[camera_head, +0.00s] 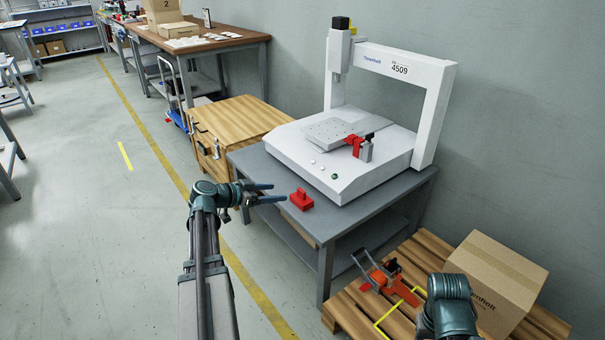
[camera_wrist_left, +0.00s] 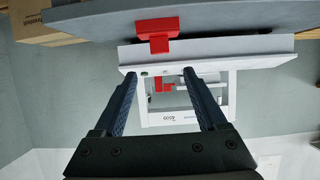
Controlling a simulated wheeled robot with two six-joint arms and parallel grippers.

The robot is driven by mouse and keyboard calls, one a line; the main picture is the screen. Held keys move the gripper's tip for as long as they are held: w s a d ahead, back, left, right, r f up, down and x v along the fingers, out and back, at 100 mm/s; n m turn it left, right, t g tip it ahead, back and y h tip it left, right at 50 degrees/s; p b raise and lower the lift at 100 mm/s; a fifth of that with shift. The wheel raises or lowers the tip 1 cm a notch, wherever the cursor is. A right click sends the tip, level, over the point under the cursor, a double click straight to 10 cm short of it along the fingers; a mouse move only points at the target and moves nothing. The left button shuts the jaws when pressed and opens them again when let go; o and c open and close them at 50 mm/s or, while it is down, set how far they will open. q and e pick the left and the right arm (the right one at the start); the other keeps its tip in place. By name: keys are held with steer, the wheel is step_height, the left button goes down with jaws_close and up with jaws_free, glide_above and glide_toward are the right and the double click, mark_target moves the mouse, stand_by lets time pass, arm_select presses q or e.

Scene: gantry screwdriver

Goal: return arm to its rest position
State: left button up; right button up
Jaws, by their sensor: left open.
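My left arm comes up from the bottom of the head view. Its gripper (camera_head: 272,193) is open and empty beside the left edge of the grey table (camera_head: 385,200). A red block (camera_head: 301,199) sits on the table just right of the fingertips, apart from them. In the left wrist view, the open fingers (camera_wrist_left: 170,88) have nothing between them, and the red block (camera_wrist_left: 158,32) shows beyond them. The white gantry machine (camera_head: 432,110) stands on the table with a red part (camera_head: 354,144) at its plate. My right arm shows at the bottom right; its gripper is out of view.
A wooden cabinet (camera_head: 240,112) stands left of the grey table. A pallet (camera_head: 350,306) at the lower right holds a cardboard box (camera_head: 500,277) and an orange tool (camera_head: 380,277). The floor (camera_head: 90,240) left of my left arm is clear.

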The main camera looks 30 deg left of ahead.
arm_select(q)
steer(key=d+g+p, duration=0.1)
steer(key=d, duration=0.4)
steer(key=d+f+g+h+p, duration=0.1)
steer(key=d+g, duration=0.1)
steer(key=d, duration=0.3)
steer(key=d+f+g+p, duration=0.1)
steer(key=d, duration=0.4)
steer(key=shift+w+m+h, duration=0.3)
steer(key=shift+w+m, duration=0.05)
steer(key=shift+m, duration=0.05)
steer(key=s+d+f+g+y+p, duration=0.15)
steer(key=s+d+g, duration=0.25)
steer(key=d, duration=0.6)
steer(key=s+d+f+g+y+p, duration=0.1)
steer(key=s+d+g+p, duration=0.25)
steer(key=d, duration=0.55)
steer(key=s+d+r+n+g+y+p, duration=0.1)
steer(key=s+d+r+y+p, duration=0.15)
steer(key=s+d+y, duration=0.55)
step_height(320, 180, up, 38)
steer(key=s+h+p, duration=0.2)
steer(key=p, duration=3.7)
steer(key=shift+s+a+h, duration=0.15)
steer(key=shift+a+h, duration=0.15)
steer(key=shift+h, duration=0.05)
steer(key=shift+f, duration=0.1)
